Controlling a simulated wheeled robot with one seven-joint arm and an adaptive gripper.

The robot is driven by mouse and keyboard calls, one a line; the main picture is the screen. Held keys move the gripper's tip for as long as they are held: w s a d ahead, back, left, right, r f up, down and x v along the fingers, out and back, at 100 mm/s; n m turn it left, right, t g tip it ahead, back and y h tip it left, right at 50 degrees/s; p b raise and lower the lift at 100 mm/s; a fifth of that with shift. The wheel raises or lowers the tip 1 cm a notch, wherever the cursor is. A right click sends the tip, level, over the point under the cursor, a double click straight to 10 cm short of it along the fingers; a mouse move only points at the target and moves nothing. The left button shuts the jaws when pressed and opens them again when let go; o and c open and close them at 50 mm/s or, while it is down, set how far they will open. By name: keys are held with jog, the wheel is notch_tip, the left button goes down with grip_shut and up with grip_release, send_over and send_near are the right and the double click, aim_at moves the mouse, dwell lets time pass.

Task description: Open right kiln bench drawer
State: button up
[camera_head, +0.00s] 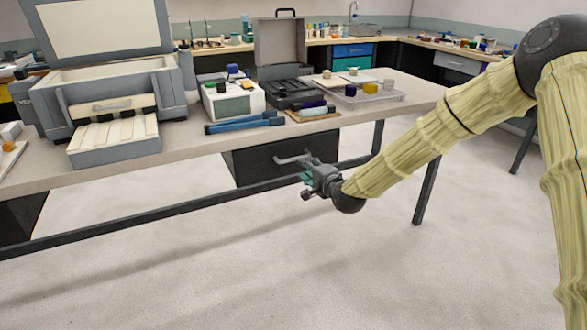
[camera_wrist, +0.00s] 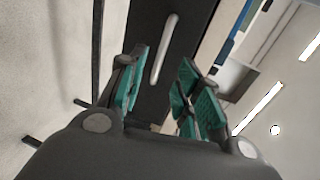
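The right kiln bench drawer (camera_head: 262,163) is a dark box front under the bench top, with a light metal bar handle (camera_head: 293,159). It appears shut. In the wrist view the dark drawer front (camera_wrist: 146,35) and its handle (camera_wrist: 165,48) lie ahead of my gripper. My gripper (camera_head: 306,176) is at the right part of the drawer front, close to the handle's right end. In the wrist view its teal-padded fingers (camera_wrist: 158,92) are spread apart with nothing between them, and the handle shows beyond the gap. I cannot tell whether they touch the handle.
A dark rail (camera_head: 170,208) runs low below the drawer. The floor in front is clear.

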aim_at(294, 160)
jog(key=b+x, duration=0.1)
jog(key=x, duration=1)
jog(key=shift+a+r, duration=0.1)
grip_shut()
